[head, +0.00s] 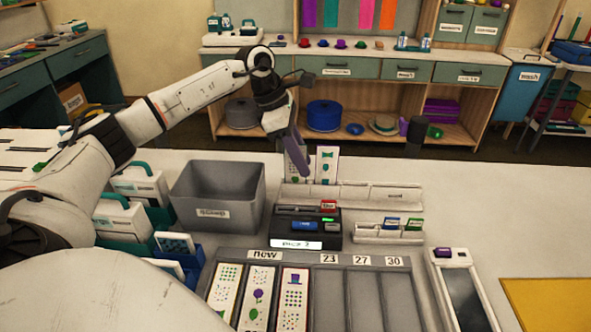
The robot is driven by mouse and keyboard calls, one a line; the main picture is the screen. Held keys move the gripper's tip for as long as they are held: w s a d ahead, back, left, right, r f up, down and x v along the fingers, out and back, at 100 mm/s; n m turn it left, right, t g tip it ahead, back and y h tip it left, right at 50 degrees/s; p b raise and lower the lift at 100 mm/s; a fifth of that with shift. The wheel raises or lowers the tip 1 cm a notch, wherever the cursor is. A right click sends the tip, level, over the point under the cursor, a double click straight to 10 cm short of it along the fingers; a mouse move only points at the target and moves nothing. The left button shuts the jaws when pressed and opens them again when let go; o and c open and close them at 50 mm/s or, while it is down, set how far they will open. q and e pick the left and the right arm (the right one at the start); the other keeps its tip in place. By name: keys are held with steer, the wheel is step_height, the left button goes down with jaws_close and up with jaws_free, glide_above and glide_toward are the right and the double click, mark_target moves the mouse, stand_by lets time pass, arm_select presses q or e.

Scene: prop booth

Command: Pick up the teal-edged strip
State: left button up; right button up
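Two upright printed strips stand in the pale slotted rack (365,192) at the back of the table. Three more strips lie in the grey tray: a left one (224,291), a middle one (257,298) and a right one with a purple hat (293,299). Edge colours are too small to tell surely. My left gripper (302,166) points down at the two upright strips; its finger gap and any contact are unclear. My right gripper is out of view.
A grey bin (217,168) stands left of a dark device (306,239) with a green light. The grey tray (337,257) has empty slots under 23, 27 and 30.

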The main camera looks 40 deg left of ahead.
arm_select(q)
jaws_close()
step_height(320, 180, up, 10)
stand_by(0.7)
